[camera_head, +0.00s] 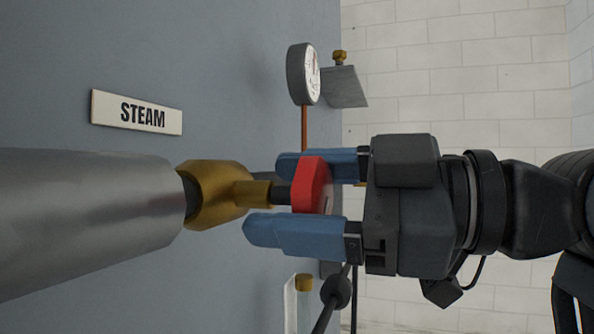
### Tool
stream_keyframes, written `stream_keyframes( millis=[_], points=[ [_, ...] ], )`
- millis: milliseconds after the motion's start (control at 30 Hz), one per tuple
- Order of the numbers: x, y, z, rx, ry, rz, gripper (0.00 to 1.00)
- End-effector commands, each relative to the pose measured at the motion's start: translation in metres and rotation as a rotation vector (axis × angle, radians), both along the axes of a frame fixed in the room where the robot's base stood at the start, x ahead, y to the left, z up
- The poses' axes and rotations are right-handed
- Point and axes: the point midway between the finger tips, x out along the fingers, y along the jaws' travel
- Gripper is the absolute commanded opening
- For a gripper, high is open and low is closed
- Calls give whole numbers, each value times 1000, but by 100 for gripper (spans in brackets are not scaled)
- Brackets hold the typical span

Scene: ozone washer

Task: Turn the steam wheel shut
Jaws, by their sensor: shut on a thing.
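The red steam wheel (311,186) sits at the end of a dark stem on a brass valve body (218,193), below a white sign reading STEAM (137,112). My gripper (284,201) comes in from the right. Its two blue fingers are shut on the wheel, one above it and one below it in the picture. Part of the wheel's rim is hidden behind the fingers. I cannot tell how far the wheel is turned.
A thick grey pipe (80,215) runs from the valve to the left edge. A round gauge (304,74) stands above, with a grey bracket and brass fitting (340,57) beside it. A clear tube with a brass cap (303,283) and a dark ball-ended rod (336,291) are below.

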Motion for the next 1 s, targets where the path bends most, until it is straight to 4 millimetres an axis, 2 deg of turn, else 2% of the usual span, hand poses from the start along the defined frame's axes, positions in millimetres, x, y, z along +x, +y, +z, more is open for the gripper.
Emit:
stream_keyframes(
  millis=[1000],
  points=[
    [0, 0, 5, 330, 913, 0, 36]
  ],
)
